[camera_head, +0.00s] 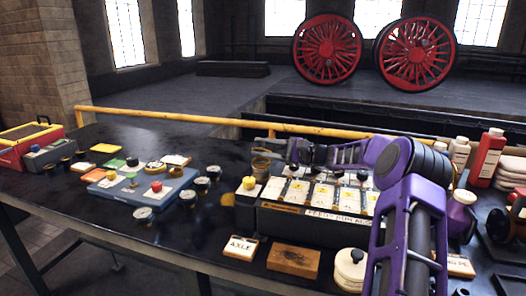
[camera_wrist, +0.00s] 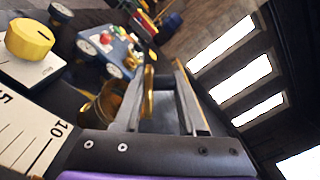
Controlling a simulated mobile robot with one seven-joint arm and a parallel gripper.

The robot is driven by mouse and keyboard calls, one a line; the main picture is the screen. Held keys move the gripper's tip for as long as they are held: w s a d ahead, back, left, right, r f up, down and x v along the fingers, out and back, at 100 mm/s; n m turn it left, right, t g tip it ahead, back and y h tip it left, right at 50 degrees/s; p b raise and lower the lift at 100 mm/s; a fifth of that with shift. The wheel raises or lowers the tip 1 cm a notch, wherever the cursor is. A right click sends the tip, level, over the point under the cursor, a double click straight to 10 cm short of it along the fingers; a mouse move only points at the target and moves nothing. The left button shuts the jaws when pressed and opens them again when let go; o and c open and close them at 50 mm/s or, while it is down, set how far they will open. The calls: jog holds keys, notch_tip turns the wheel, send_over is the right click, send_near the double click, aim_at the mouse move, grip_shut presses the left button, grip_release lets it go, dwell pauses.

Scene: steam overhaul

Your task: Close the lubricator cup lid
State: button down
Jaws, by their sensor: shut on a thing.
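The lubricator cup (camera_head: 260,166) is a small brass cup at the left end of the grey feed-pump box in the head view. Its open round mouth also shows in the wrist view (camera_wrist: 98,104), left of my fingers. The brass lid (camera_wrist: 149,78) appears edge-on, standing up beside the cup, at my left finger in the wrist view. My gripper (camera_head: 264,141) reaches in from the right, just above and behind the cup. In the wrist view my gripper (camera_wrist: 163,72) is shut on the lid. The lid's hinge is hidden.
The feed-pump box (camera_head: 315,222) carries gauge plates and a yellow knob (camera_head: 249,183) close to the cup. A blue tray (camera_head: 142,187) with small parts lies left. Wooden AXLE block (camera_head: 241,248) and a brown block (camera_head: 294,261) lie in front. A yellow rail (camera_head: 200,118) runs behind.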

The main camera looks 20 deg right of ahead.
jog(key=shift+s+a+f+n+b, duration=0.15)
jog(key=shift+f+n+b, duration=0.1)
jog(key=shift+n, duration=0.2)
jog(key=shift+s+f+n+b, duration=0.1)
jog(key=shift+s+n+b, duration=0.1)
jog(key=shift+n, duration=0.25)
jog(key=shift+s+a+f+n, duration=0.1)
jog(key=shift+a+f+n, duration=0.05)
jog(key=shift+n, duration=0.65)
jog(key=c, duration=0.6)
grip_release()
jog(key=shift+c, duration=0.2)
